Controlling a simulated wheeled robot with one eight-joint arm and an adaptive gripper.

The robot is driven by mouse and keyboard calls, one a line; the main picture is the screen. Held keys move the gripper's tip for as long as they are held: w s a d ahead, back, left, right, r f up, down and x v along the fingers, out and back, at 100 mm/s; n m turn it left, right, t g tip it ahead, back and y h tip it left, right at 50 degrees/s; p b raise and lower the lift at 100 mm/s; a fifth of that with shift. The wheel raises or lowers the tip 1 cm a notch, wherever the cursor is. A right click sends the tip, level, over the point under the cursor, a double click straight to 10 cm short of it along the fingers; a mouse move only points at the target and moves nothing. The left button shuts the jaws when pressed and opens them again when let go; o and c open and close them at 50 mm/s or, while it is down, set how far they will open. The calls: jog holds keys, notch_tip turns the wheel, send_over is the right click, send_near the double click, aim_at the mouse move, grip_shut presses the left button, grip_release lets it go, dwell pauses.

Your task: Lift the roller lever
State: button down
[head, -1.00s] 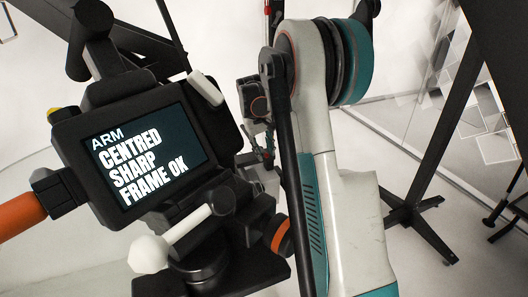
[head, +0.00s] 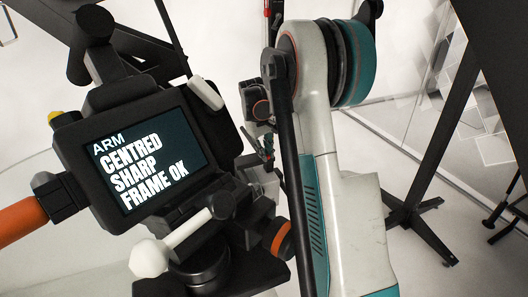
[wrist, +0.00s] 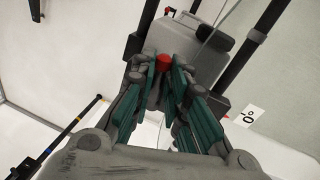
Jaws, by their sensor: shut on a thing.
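In the wrist view, my gripper (wrist: 164,68) points away from the camera, its teal-lined fingers closed in around a small red rounded piece. This red piece, which I take to be the roller lever (wrist: 163,61), sits between the fingertips in front of a grey housing (wrist: 188,45). The fingers hide most of the lever below its red top, so I cannot tell its tilt. In the head view my arm covers much of the middle, and the lever cannot be made out there.
In the head view a camera monitor (head: 130,160) reading "CENTRED SHARP FRAME OK" stands close at left, with an orange handle (head: 18,220). A black stand (head: 425,180) is at right. The wrist view shows a "0°" label (wrist: 249,117) and dark posts (wrist: 262,45) beside the housing.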

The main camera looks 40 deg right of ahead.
jog(key=d+n, duration=0.1)
jog(key=n, duration=0.2)
jog(key=d+n+t+p, duration=0.1)
jog(key=d+n, duration=0.1)
jog(key=n, duration=0.2)
jog(key=w+d+n+t, duration=0.1)
jog(key=n, duration=0.3)
jog(key=shift+w+d+y+p, duration=0.1)
jog(key=shift+d+y+p, duration=0.1)
jog(key=shift+y+p, duration=0.15)
jog(key=shift+w+d+n+y, duration=0.25)
jog(key=shift+w+n, duration=0.1)
jog(key=shift+n, duration=0.75)
jog(key=shift+w+d+n+y, duration=0.1)
jog(key=shift+w+d+n, duration=0.15)
jog(key=shift+n, duration=0.85)
jog(key=shift+w, duration=0.1)
jog(key=c, duration=1.7)
grip_release()
jog(key=shift+o, duration=0.2)
